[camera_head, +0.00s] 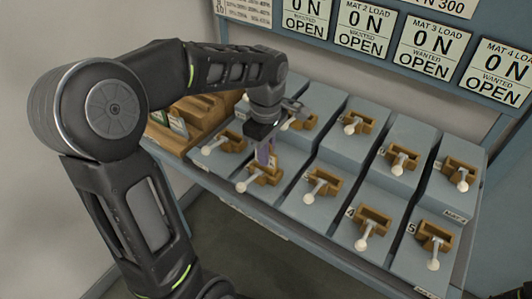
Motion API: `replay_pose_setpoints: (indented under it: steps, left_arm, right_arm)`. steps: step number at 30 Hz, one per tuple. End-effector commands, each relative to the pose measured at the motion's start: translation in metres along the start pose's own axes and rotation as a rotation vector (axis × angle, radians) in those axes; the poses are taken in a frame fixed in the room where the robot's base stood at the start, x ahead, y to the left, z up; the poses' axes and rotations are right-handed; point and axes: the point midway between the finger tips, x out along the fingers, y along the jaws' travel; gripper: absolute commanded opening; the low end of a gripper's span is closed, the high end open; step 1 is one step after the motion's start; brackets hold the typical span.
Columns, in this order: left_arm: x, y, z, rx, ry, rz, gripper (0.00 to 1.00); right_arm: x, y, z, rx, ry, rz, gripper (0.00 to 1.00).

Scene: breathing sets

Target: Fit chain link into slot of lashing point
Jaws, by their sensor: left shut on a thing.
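My left gripper (264,138) points down over the front row of brown fixtures. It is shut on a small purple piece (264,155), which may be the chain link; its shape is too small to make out. The purple piece is upright, and its lower end is at the top of a brown lashing point (268,174) with a white ball-ended lever (243,186). I cannot tell whether it is inside the slot or just above it. My right gripper is not in view.
Similar brown fixtures with white levers stand on stepped grey blocks to the right, such as one in front (372,219) and one behind (403,157). A brown rack (180,140) stands left. Signs (365,27) reading 0 N and OPEN hang behind.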

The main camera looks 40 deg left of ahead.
Motion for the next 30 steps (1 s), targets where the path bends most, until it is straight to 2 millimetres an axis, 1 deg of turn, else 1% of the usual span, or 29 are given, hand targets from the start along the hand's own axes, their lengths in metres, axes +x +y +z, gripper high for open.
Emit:
replay_pose_setpoints:
  steps: [2, 9, 13, 14, 21, 30]
  left_arm:
    - [0.0047, -0.0001, -0.0001, 0.000, 0.000, 0.001, 0.00]
    - [0.0053, 0.0003, -0.0002, 0.000, 0.001, 0.002, 0.00]
    - [0.0098, 0.0002, -0.0001, 0.000, 0.001, 0.002, 0.00]
    - [0.0091, 0.0000, -0.0001, 0.000, 0.001, 0.001, 0.12]
    - [0.0085, -0.0001, -0.0002, 0.000, 0.001, 0.001, 0.32]
    - [0.0075, -0.0006, -0.0002, 0.000, 0.000, -0.001, 0.33]
  right_arm:
    - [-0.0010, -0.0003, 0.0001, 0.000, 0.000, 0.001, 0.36]
    - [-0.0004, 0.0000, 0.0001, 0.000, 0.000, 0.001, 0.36]
    - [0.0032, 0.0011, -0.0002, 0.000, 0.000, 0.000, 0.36]
    - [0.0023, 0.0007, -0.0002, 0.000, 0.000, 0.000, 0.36]
    - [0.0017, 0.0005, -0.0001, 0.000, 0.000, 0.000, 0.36]
    - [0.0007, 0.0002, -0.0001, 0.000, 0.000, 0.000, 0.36]
